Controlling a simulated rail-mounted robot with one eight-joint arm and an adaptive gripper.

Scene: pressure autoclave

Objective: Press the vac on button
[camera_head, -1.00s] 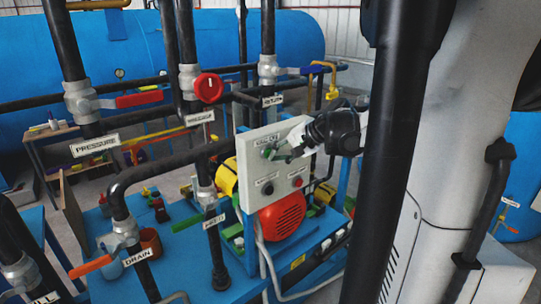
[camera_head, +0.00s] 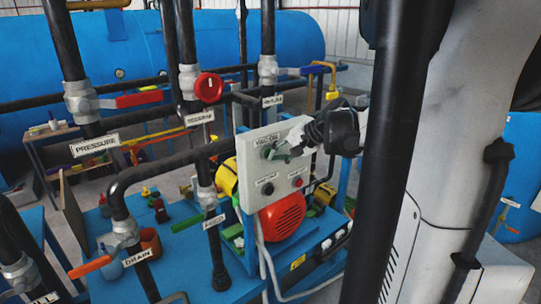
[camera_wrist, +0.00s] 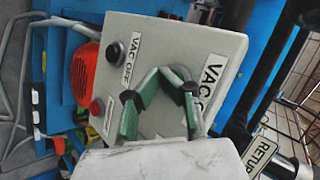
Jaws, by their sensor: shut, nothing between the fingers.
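The light grey control box (camera_head: 250,199) stands at the middle of the head view and fills much of the wrist view (camera_wrist: 222,38). Its VAC ON label (camera_head: 267,139) is at the top; in the wrist view this label (camera_wrist: 209,82) is partly covered by a finger. My gripper (camera_head: 278,154) is shut and empty, its green and black fingertips at the box face just below the label. In the wrist view the fingertips (camera_wrist: 163,77) meet in front of the panel. The VAC ON button is largely hidden by the fingers; I cannot tell whether they touch it.
A black button (camera_wrist: 112,52) with a VAC OFF label (camera_wrist: 134,61) and a red button (camera_wrist: 96,108) are on the same panel. A red motor cover (camera_head: 283,216) is below the box. Black pipes with valves (camera_head: 208,88) stand to the left and behind.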

